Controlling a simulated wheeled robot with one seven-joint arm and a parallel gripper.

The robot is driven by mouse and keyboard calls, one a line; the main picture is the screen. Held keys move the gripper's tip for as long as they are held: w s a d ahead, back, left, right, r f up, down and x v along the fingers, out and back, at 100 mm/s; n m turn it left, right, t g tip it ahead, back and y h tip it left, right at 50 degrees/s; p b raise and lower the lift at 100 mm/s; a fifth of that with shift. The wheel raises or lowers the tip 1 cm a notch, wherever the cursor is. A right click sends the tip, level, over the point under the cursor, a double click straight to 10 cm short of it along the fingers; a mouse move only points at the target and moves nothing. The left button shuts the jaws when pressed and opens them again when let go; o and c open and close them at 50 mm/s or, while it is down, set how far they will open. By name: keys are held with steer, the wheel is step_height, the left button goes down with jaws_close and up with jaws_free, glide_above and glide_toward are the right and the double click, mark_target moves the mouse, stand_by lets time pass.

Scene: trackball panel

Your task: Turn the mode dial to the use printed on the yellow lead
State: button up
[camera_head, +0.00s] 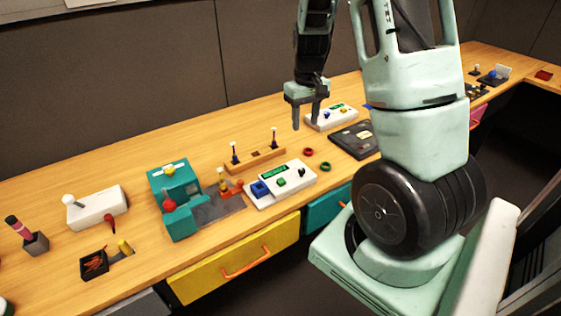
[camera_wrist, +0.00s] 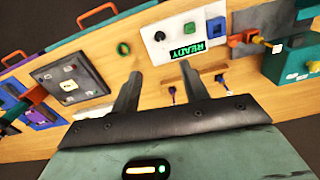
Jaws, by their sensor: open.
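A white panel (camera_head: 262,199) with a green display stands near the front edge in the head view. It carries a blue block, a green button and a small black knob (camera_head: 301,172), possibly the mode dial. In the wrist view the panel (camera_wrist: 175,18) appears upside down with "READY" on its display, and the knob (camera_wrist: 160,36) shows too. A yellow piece with orange parts (camera_head: 223,183), possibly the yellow lead, is left of the panel; no print is legible. My gripper (camera_head: 306,120) is open and empty, pointing down above the table behind the panel, apart from it.
A second white panel (camera_head: 332,117) is behind my gripper. A dark board (camera_head: 352,138) and red and green rings lie right of the near panel. A wooden stand (camera_head: 254,161) with two upright pins is behind it. A teal machine (camera_head: 174,192) stands left.

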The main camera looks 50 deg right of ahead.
mark_target(302, 170)
step_height(302, 170, down, 17)
steer(key=shift+f+p, duration=0.2)
steer(key=shift+p, duration=0.65)
jaws_close()
